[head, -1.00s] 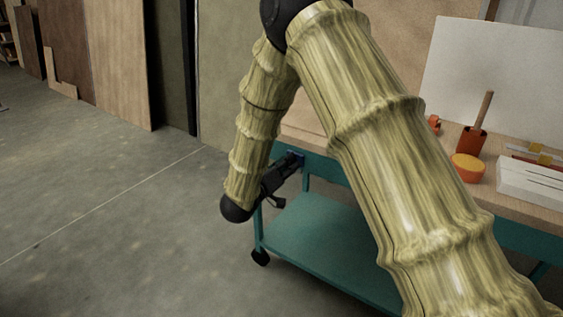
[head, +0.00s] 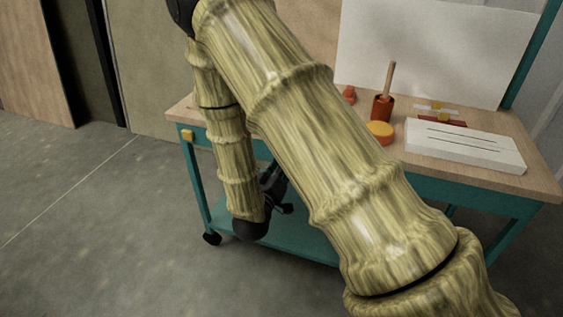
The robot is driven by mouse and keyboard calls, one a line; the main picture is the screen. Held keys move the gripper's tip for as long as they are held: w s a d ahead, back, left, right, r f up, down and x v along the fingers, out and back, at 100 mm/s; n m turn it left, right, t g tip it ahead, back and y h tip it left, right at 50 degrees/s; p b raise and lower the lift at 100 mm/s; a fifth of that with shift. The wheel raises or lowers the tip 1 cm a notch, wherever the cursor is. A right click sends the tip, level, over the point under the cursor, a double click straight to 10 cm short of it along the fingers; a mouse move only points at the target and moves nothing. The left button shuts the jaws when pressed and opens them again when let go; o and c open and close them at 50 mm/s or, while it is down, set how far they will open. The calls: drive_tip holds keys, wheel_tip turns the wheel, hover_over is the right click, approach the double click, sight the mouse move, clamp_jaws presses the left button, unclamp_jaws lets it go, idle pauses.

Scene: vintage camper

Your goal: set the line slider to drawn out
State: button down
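A white slotted box (head: 464,155) lies on the right part of the wooden bench top, with dark lines along its top. Behind it a yellow block (head: 437,106) sits across a pale strip beside a red piece. I cannot tell which of these is the line slider, nor its setting. My gripper (head: 283,195) is black and hangs below the bench top, in front of the cart's lower shelf, well to the left of these things. It is partly hidden behind my arm. Its fingers are too small and dark to tell if open.
The teal cart (head: 195,180) carries the wooden top (head: 535,183). An orange disc (head: 380,131), a red cup (head: 383,107) with a wooden handle and a small orange piece (head: 348,95) stand there. A white board (head: 430,50) rises behind. Floor at left is clear.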

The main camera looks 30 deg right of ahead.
idle(0.3)
drive_tip(key=c, duration=1.1)
unclamp_jaws()
drive_tip(key=shift+c, duration=0.2)
drive_tip(key=shift+s+a, duration=0.1)
drive_tip(key=v, duration=1.1)
drive_tip(key=shift+s+a, duration=0.2)
drive_tip(key=shift+s, duration=0.15)
